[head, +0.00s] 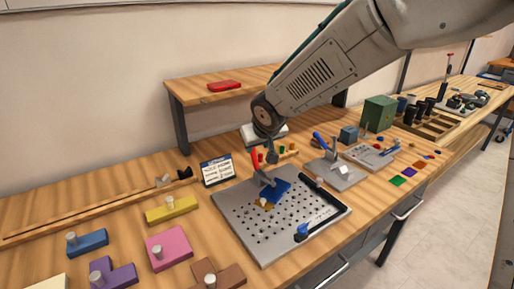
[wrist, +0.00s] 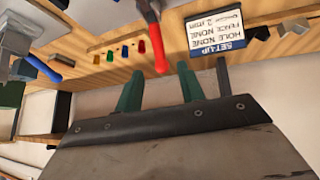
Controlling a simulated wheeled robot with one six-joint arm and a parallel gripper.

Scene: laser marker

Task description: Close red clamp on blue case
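The blue case (head: 278,190) lies on the grey perforated plate (head: 240,222) in the head view. The red clamp's handle (head: 255,160) stands roughly upright at the case's back left, above a grey metal linkage. In the wrist view the red handle (wrist: 158,52) points towards my gripper (wrist: 160,72), its end appearing between the two green fingertips. The fingers are apart and nothing is gripped. Whether they touch the handle cannot be told. In the head view my gripper (head: 272,155) is just right of the handle. The case is not clearly visible in the wrist view.
A set-up card (head: 216,170) stands left behind the plate. A blue-handled clamp fixture (head: 335,170) stands to the right. Coloured blocks (head: 168,248) occupy the left front.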

